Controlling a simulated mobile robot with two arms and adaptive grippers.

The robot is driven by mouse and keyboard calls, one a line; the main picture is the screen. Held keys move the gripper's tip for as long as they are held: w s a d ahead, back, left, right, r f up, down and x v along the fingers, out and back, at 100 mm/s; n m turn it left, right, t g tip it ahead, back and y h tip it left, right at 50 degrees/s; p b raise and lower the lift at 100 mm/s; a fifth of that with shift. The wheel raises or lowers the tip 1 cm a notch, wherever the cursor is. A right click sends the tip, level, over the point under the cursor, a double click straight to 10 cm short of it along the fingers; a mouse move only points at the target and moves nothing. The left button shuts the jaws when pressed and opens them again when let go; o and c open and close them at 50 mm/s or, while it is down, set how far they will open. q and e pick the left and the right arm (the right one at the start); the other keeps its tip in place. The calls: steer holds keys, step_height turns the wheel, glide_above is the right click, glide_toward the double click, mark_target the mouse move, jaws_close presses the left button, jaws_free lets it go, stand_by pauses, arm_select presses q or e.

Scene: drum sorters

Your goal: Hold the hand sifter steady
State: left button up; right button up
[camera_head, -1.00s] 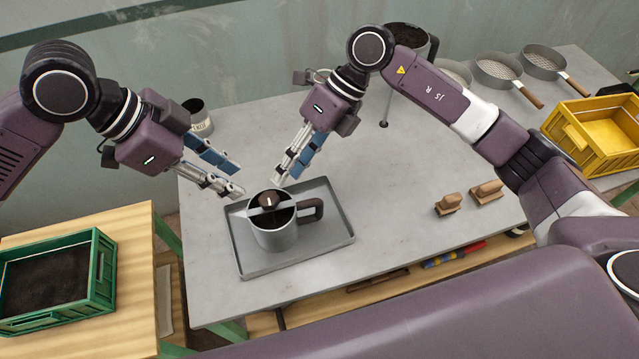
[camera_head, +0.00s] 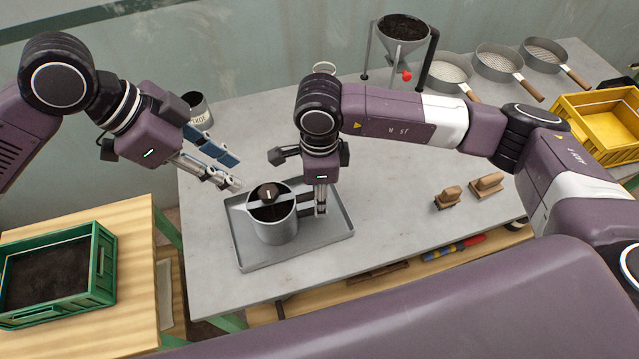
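The hand sifter (camera_head: 275,226) is a grey metal cup with dark contents, a crossbar and a dark knob on top. It stands upright on a grey tray (camera_head: 245,252) on the table. My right gripper (camera_head: 315,212) points down at the sifter's right side, where its handle is. The gripper covers most of the handle, and I cannot tell whether the fingers are closed on it. My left gripper (camera_head: 232,176) is open and empty, above and left of the sifter's rim, apart from it.
A grey can (camera_head: 197,112) and a funnel on a stand (camera_head: 403,45) are at the back. Several round sieves (camera_head: 498,62) lie back right, near a yellow crate (camera_head: 600,130). Two wooden-handled brushes (camera_head: 487,187) lie right of the tray. A green crate of soil (camera_head: 103,265) stands left.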

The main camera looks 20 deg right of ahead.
steer(key=shift+f, duration=0.65)
jaws_close()
